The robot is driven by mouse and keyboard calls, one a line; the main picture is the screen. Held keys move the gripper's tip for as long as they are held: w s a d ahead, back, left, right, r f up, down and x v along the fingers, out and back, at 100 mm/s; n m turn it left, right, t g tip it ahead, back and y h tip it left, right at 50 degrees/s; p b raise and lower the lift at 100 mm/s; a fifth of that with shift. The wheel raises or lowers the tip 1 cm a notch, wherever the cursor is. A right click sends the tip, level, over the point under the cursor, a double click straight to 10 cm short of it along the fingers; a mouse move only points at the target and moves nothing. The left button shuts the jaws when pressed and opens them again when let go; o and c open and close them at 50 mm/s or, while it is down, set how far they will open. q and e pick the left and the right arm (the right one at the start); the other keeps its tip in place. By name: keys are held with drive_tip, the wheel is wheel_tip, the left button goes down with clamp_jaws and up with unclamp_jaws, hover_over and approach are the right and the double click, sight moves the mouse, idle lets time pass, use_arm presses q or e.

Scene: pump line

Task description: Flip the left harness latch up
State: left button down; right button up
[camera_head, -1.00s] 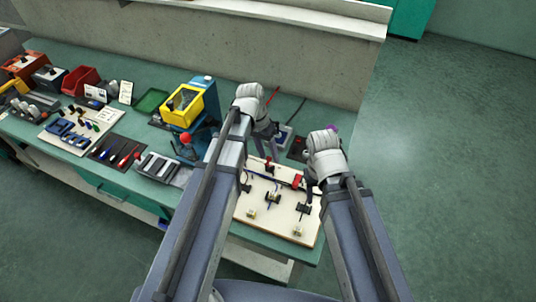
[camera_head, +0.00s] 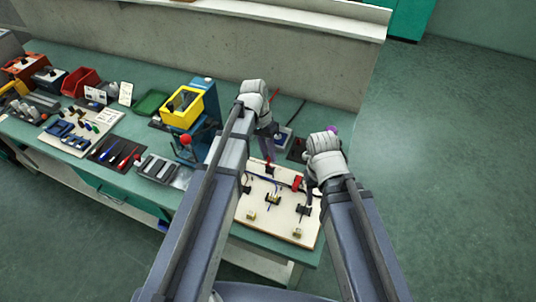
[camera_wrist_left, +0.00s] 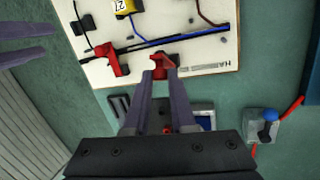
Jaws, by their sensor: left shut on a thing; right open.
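The harness board (camera_head: 255,212) is a pale panel on the bench; its top edge shows in the left wrist view (camera_wrist_left: 200,50). My left gripper (camera_head: 268,157) reaches down at the board's far edge. In the left wrist view its fingers (camera_wrist_left: 160,78) are shut on the red left harness latch (camera_wrist_left: 162,63); the fingertips hide part of it, and I cannot tell its exact tilt. A second red latch (camera_wrist_left: 107,60) stands apart from it, across the dark and blue cables; it also shows in the head view (camera_head: 297,183). My right gripper (camera_head: 311,188) is open beside the board's right edge.
The right gripper's fingers (camera_wrist_left: 25,42) also show at upper left in the left wrist view. A small switch box with a blue knob (camera_wrist_left: 264,122) stands beyond the board. A yellow bin (camera_head: 184,107) and a red-knobbed press (camera_head: 186,141) stand left of my left arm.

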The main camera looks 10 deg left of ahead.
use_arm(q)
drive_tip(key=shift+w+d+f+g+b, duration=0.15)
drive_tip(key=shift+w+g+b, duration=0.2)
drive_tip(key=shift+w+g, duration=0.5)
use_arm(e)
drive_tip(key=shift+f, duration=0.45)
use_arm(q)
drive_tip(key=shift+g, duration=0.25)
use_arm(e)
drive_tip(key=shift+f, duration=0.1)
use_arm(q)
drive_tip(key=shift+s, duration=0.1)
drive_tip(key=c, duration=0.7)
unclamp_jaws()
drive_tip(key=shift+c, duration=0.2)
drive_tip(key=p+v, duration=0.7)
drive_tip(key=v, duration=0.1)
use_arm(e)
wheel_tip(320, 180, up, 7)
